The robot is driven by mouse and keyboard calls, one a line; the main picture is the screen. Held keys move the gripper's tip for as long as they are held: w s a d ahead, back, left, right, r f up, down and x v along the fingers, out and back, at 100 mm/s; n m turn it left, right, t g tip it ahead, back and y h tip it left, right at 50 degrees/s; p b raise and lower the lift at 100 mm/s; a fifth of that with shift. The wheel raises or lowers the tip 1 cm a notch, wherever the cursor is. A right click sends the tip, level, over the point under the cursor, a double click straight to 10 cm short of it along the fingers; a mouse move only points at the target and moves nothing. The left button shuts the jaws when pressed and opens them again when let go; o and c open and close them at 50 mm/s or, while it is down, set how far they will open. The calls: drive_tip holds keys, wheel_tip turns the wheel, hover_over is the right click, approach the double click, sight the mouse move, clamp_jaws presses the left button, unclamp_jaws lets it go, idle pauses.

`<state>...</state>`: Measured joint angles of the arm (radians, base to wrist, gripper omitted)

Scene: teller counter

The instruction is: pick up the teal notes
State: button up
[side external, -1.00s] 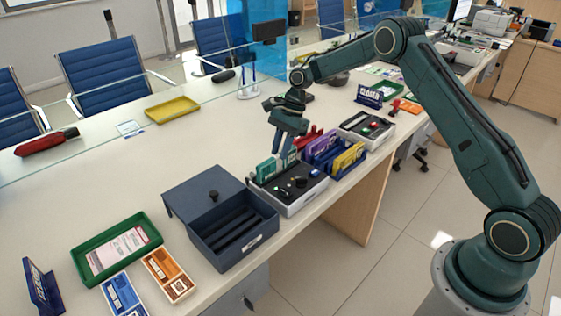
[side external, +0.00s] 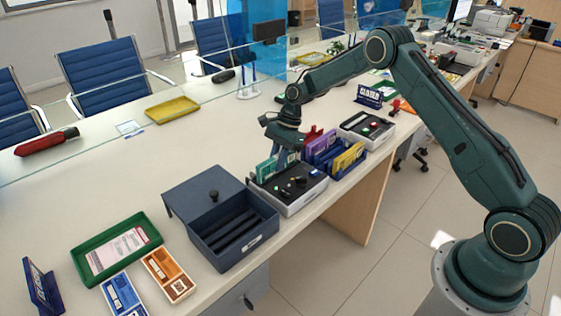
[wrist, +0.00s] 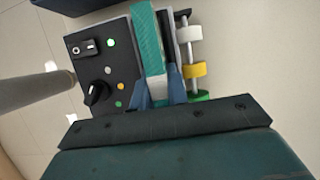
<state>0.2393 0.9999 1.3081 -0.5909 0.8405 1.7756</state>
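The teal notes (side external: 266,169) stand on edge at the back of a grey box with a black control panel, in the side external view. The wrist view shows them as a long teal bundle (wrist: 149,45) with a pale band near my gripper. My gripper (wrist: 160,90) has one blue-grey finger on each side of the bundle, close against it, and looks shut on it. In the side external view my gripper (side external: 281,158) points down at the notes, and its fingertips are partly hidden there. The notes are still low beside the panel box.
The panel box (side external: 294,203) has knobs and lights close to my gripper. Purple notes (side external: 320,148) and yellow notes (side external: 348,159) stand in a blue holder to the right. A dark open cash box (side external: 230,239) is to the left.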

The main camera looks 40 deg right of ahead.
sight(277, 156)
clamp_jaws()
drive_tip(key=shift+r, duration=0.15)
wheel_tip(277, 156, up, 10)
drive_tip(key=shift+f, duration=0.1)
idle(0.4)
idle(0.4)
drive_tip(key=s+a+f, duration=0.1)
drive_tip(key=s+a, duration=0.3)
drive_tip(key=a, duration=0.7)
drive_tip(key=s+a+f, duration=0.1)
drive_tip(key=s+a, duration=0.4)
drive_tip(key=a, duration=0.6)
drive_tip(key=shift+s+f, duration=0.15)
drive_tip(key=shift+s, duration=0.15)
